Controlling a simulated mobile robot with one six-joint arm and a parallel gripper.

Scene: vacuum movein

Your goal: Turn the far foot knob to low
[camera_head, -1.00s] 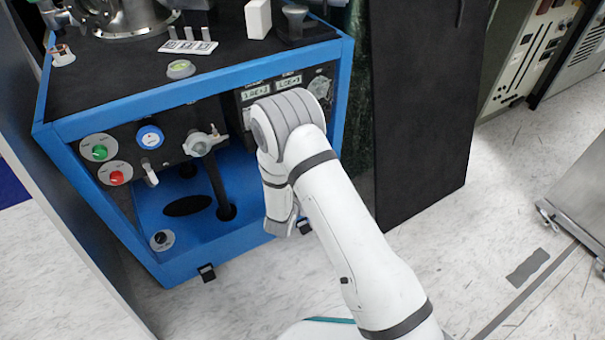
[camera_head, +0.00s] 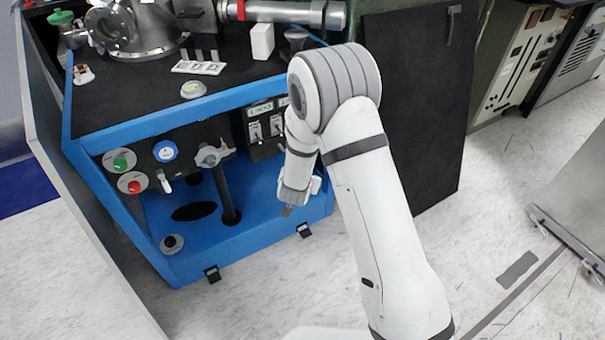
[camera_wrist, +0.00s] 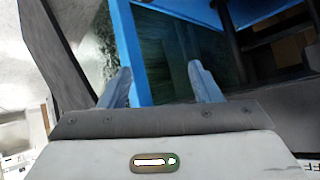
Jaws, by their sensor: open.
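The blue-framed vacuum cart (camera_head: 230,255) fills the left of the head view. Two small black fittings sit at its bottom edge, a left one (camera_head: 212,274) and a right one (camera_head: 304,230). They may be the foot knobs; their settings are too small to read. My gripper (camera_head: 287,210) hangs by the cart's right front, just above and left of the right fitting. In the wrist view my gripper (camera_wrist: 162,84) has its two fingers apart with nothing between them. A blue frame post (camera_wrist: 133,50) and a dark green panel (camera_wrist: 180,50) show beyond the fingers.
Valve hardware (camera_head: 213,155) and buttons are on the cart's front. A black panel (camera_head: 420,110) stands right of the cart, behind my arm. A grey wall (camera_head: 75,200) borders the left. The pale floor at front is open.

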